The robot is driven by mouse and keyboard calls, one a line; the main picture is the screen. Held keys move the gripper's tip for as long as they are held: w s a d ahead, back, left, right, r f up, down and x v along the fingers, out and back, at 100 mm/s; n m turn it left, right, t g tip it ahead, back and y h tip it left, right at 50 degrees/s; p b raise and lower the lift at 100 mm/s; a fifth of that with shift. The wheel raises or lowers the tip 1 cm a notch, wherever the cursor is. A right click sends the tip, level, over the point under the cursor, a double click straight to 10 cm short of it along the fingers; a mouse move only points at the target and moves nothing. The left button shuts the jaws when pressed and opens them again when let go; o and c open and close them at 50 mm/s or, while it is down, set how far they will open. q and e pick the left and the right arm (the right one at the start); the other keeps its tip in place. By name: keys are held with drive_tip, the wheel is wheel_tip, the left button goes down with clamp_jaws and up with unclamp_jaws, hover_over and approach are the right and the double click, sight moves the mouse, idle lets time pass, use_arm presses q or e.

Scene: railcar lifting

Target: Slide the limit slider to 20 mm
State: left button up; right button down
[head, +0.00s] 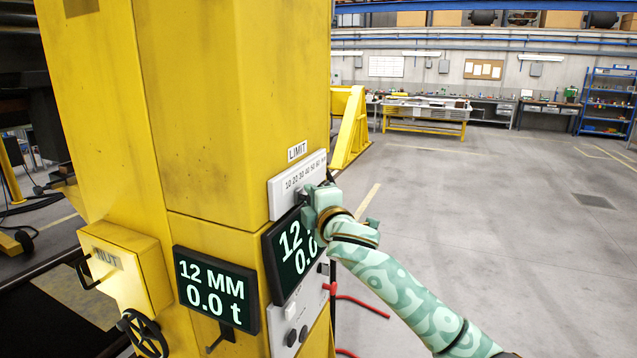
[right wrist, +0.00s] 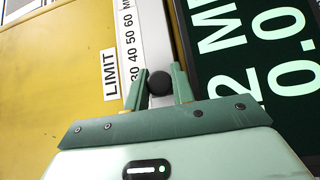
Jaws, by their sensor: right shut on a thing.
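The white limit scale plate (head: 283,202) is on the yellow column's right face, under a LIMIT label (head: 297,150). It is marked 10 to 60 MM. In the right wrist view the slider's round black knob (right wrist: 160,83) sits between the fingers of my right gripper (right wrist: 158,85), which is shut on it. The knob is near the low-number end; a finger hides the lowest marks, so I cannot read its exact setting. In the head view my right gripper (head: 307,196) is at the plate, its fingers mostly hidden. My left gripper is not in view.
A front display (head: 216,290) reads 12 MM and 0.0 t. A side display (head: 284,262) below the scale is partly covered by my gripper. A yellow NUT box (head: 125,275) and a black handwheel (head: 143,335) are at lower left. The floor at right is clear.

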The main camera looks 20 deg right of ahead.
drive_tip(key=shift+w+d+f, duration=0.1)
drive_tip(key=shift+f, duration=0.1)
drive_tip(key=shift+r, duration=0.1)
drive_tip(key=c, duration=1.5)
unclamp_jaws()
drive_tip(key=shift+s+a, duration=0.25)
drive_tip(key=o, duration=0.3)
drive_tip(key=shift+w+d, duration=0.15)
drive_tip(key=shift+d, duration=0.05)
drive_tip(key=shift+s+a, duration=0.1)
drive_tip(key=shift+s, duration=0.15)
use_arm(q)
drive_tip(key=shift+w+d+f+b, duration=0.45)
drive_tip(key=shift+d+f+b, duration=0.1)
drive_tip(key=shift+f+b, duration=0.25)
use_arm(e)
drive_tip(key=s, duration=1.5)
drive_tip(key=shift+s+a, duration=0.35)
drive_tip(key=shift+s, duration=0.05)
